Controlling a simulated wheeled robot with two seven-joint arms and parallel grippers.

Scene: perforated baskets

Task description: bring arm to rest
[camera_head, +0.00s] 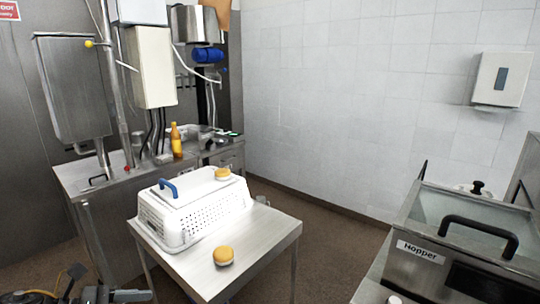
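My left gripper (118,296) shows at the bottom left edge, dark and partly cut off by the frame. Whether its fingers are apart or together is unclear. It is in front of and to the left of the small steel table (190,275), clear of the things on it. My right gripper does not show.
A steel counter (75,178) with an orange bottle (176,140) stands behind at left. A steel hopper machine (420,265) with a black handle fills the lower right. Open brown floor (325,235) lies between table and hopper.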

